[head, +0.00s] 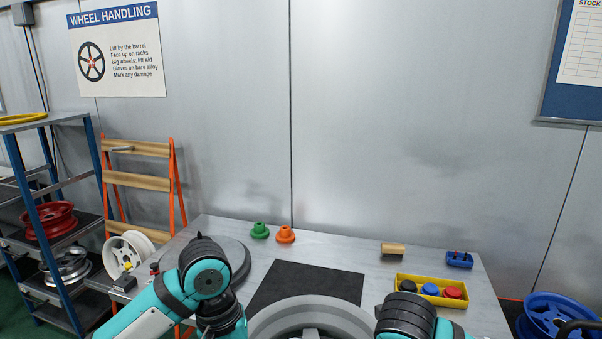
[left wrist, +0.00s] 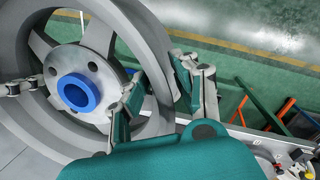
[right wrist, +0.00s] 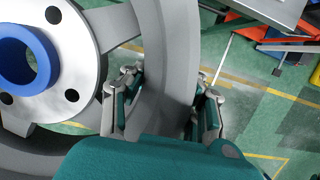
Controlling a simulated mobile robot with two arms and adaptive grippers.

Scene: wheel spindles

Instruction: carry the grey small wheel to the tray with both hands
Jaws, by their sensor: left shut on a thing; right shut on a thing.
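The grey wheel (head: 310,308) shows at the bottom edge of the head view, between my two arms; its lower part is cut off. In the left wrist view the grey wheel (left wrist: 105,25) has spokes and a blue ring at its hub. My left gripper (left wrist: 165,88) is shut on its rim, one finger on each side. My right gripper (right wrist: 168,95) is shut on the rim of the same wheel (right wrist: 165,40) at the other side. The fingers are hidden in the head view.
A wheel rack (head: 40,215) stands left; blue wheels (head: 556,312) are at right.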

